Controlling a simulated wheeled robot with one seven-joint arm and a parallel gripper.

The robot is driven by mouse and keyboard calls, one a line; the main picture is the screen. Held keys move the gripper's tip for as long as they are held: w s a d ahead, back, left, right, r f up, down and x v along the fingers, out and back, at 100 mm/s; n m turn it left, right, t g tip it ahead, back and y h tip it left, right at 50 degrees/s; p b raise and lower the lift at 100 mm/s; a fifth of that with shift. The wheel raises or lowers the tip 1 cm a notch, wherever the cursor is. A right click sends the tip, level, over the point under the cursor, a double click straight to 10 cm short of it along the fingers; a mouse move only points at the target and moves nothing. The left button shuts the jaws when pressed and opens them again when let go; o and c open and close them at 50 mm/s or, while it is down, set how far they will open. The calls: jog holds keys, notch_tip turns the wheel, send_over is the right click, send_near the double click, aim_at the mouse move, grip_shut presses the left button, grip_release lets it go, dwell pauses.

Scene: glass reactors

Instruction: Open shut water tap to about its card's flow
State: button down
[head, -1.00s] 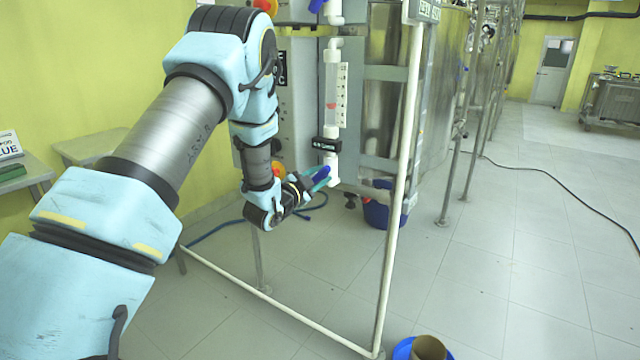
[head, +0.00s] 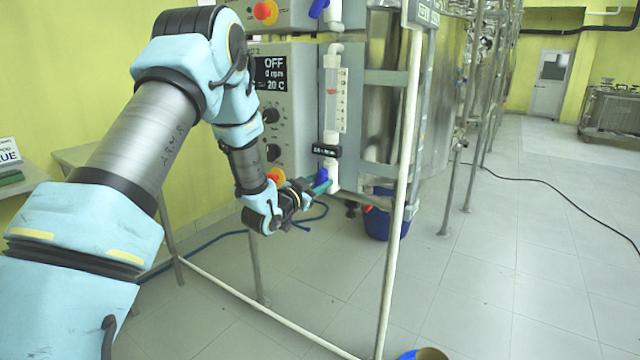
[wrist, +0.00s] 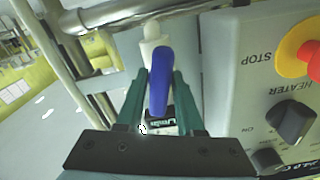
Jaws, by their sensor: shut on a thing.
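The water tap's blue handle (wrist: 159,80) sits between the two teal fingers of my gripper (wrist: 158,90) in the wrist view, and the jaws are shut on it. In the head view my gripper (head: 316,189) is at the tap's blue handle (head: 322,174), at the foot of the clear flow tube (head: 331,110). A red float (head: 332,91) stands in the upper part of the tube, beside a white scale strip (head: 343,100). A small black card (head: 326,150) hangs just above the tap; its text is too small to read surely.
A control panel (head: 290,140) with knobs is left of the tube; its display reads OFF, 0 rpm, 20 C. A red stop button (wrist: 300,58) is close right in the wrist view. A pale frame post (head: 398,190) stands right of the tap. A blue bucket (head: 378,222) is behind.

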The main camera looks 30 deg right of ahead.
jog(key=shift+f, duration=0.1)
jog(key=c, duration=0.7)
grip_release()
jog(key=b+v, duration=0.1)
jog(key=v, duration=1)
jog(key=shift+b, duration=0.35)
jog(key=shift+w, duration=0.1)
